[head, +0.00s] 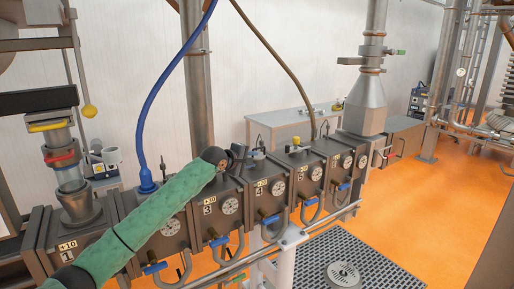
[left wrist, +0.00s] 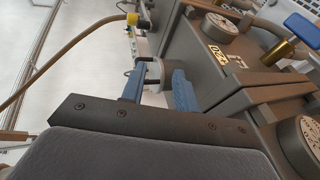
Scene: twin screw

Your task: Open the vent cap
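The vent cap (left wrist: 155,72) is a grey round piece on top of the barrel block labelled 4. In the left wrist view it sits between the two blue fingers of my left gripper (left wrist: 157,88), which press close on both sides of it. In the head view my left arm in a green sleeve reaches in from the left, and my left gripper (head: 240,158) is at the top of block 4 (head: 262,190). The arm and gripper partly hide the cap there. My right gripper is not in view.
A row of grey barrel blocks with dials and blue-handled valves (head: 270,220) runs to the right. A blue hose (head: 145,115) rises from a nearer block, and a brown hose (head: 290,75) from a farther one. A work table (head: 283,118) stands behind; orange floor lies open at right.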

